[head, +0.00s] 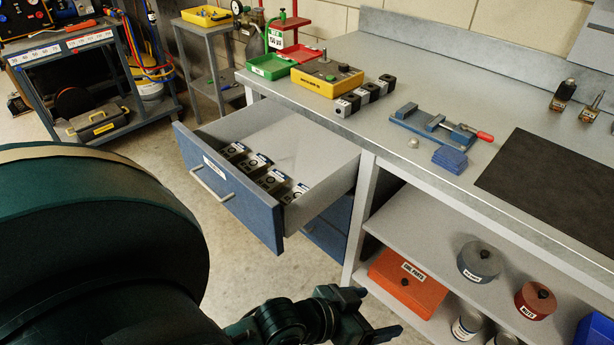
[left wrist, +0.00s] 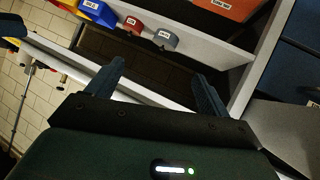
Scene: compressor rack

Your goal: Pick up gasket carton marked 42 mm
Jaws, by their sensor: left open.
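Several small dark cartons with pale labels (head: 257,169) lie in rows in the open blue-fronted drawer (head: 225,193) under the bench. Their size marks are too small to read, so I cannot tell which one is marked 42 mm. My left gripper (head: 372,314) is open and empty, in front of the lower shelf and below and to the right of the drawer. In the left wrist view its two fingers (left wrist: 160,78) stand apart with nothing between them; no carton shows clearly there. My right gripper is not in view.
The shelf beside the drawer holds an orange box (head: 407,283), a grey tin (head: 479,262) and a red tin (head: 535,300). The bench top carries a yellow box (head: 327,77), dark blocks (head: 367,94), a blue vise (head: 430,125) and a black mat (head: 560,185).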

